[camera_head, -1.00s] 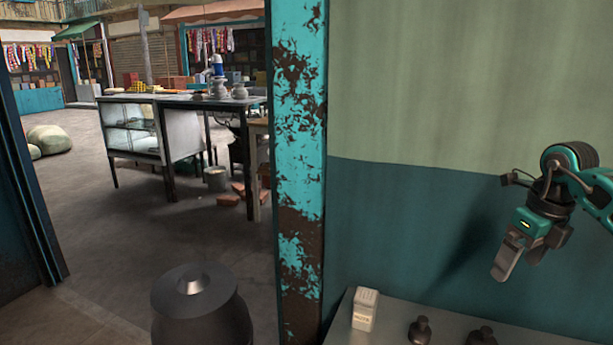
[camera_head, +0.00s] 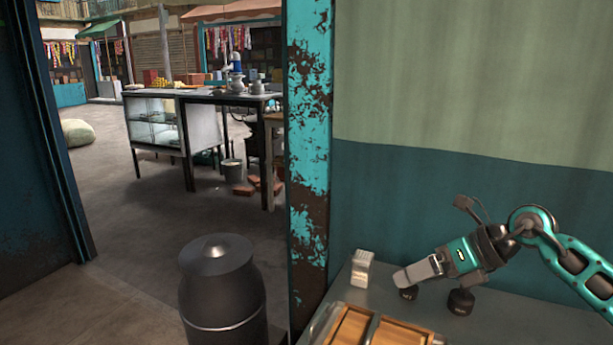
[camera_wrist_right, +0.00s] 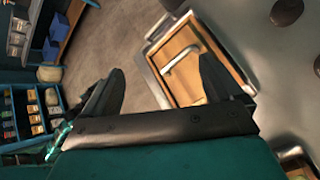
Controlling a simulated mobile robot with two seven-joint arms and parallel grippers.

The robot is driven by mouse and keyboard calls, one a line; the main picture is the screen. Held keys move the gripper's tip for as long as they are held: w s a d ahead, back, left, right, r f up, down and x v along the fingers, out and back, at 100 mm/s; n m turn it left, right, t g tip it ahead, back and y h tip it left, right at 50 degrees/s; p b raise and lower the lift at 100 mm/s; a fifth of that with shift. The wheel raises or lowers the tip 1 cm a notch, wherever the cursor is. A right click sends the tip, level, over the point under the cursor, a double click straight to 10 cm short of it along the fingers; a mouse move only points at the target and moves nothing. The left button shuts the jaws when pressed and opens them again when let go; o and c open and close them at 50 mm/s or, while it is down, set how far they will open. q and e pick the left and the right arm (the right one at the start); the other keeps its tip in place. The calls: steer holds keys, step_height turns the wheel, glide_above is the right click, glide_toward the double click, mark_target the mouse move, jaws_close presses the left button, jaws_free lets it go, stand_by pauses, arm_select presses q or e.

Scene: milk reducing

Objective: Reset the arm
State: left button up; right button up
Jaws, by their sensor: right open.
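My right gripper (camera_head: 414,276) is teal and grey and comes in from the right in the head view, above the counter. In the right wrist view its two fingers (camera_wrist_right: 160,85) are spread apart with nothing between them. My right arm is bent, with the forearm reaching down and left toward the gripper. My left gripper is not in either view.
A grey counter (camera_head: 500,318) holds a white carton (camera_head: 362,268), dark jars (camera_head: 460,301) and a wooden tray (camera_head: 350,328). A dark metal can (camera_head: 222,290) stands on the floor by a worn turquoise post (camera_head: 309,150). A doorway opens onto a street stall (camera_head: 160,125).

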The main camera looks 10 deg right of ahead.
steer(key=s+a+r+m+t+y, duration=0.2)
steer(key=a+r+m+t+y, duration=0.2)
steer(key=a+r+m+t, duration=0.75)
steer(key=s+d+f+m+g+h, duration=0.1)
steer(key=s+d+f+m+h, duration=0.3)
steer(key=f+m+h, duration=0.55)
steer(key=s+d+f+m+g+h, duration=0.1)
steer(key=s+d+f+m+h, duration=0.35)
steer(key=m, duration=0.85)
steer(key=s+a+f+m+g+y, duration=0.1)
steer(key=s+f+m+g, duration=0.1)
steer(key=s+f+g, duration=0.65)
steer(key=s+a+f+m+g+y, duration=0.1)
steer(key=s+f+m+g, duration=0.2)
steer(key=s+f, duration=0.55)
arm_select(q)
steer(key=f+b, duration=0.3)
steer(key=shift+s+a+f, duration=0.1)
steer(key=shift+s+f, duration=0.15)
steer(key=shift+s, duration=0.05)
arm_select(e)
steer(key=w+a+f+n+t+y, duration=0.1)
steer(key=w+a+f+t, duration=0.2)
steer(key=f, duration=0.7)
steer(key=w+t, duration=0.2)
steer(key=t, duration=0.2)
steer(key=shift+w+t+y, duration=0.3)
steer(key=shift+t+y, duration=0.1)
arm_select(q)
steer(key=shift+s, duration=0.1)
